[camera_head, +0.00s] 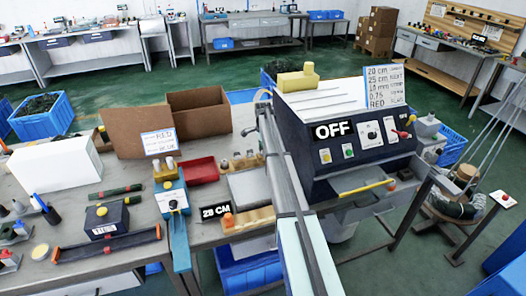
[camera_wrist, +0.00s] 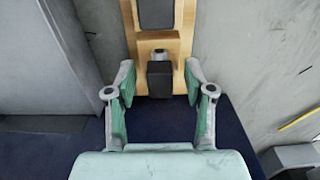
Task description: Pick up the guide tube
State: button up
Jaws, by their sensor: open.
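My gripper (camera_wrist: 159,82) is open in the wrist view, its two green-padded fingers well apart. Between and just beyond the fingertips is a dark block (camera_wrist: 160,80) with a small grey top, on a light wooden holder (camera_wrist: 183,45). Nothing is visibly clamped, and I cannot tell whether the pads touch anything. I cannot pick out the guide tube for certain in either view. My gripper's fingers do not show in the head view.
A dark machine marked OFF (camera_head: 335,131) stands to the right. Green floor (camera_head: 190,70) lies open behind.

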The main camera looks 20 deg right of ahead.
jog(key=shift+f, duration=0.1)
jog(key=c, duration=0.8)
grip_shut()
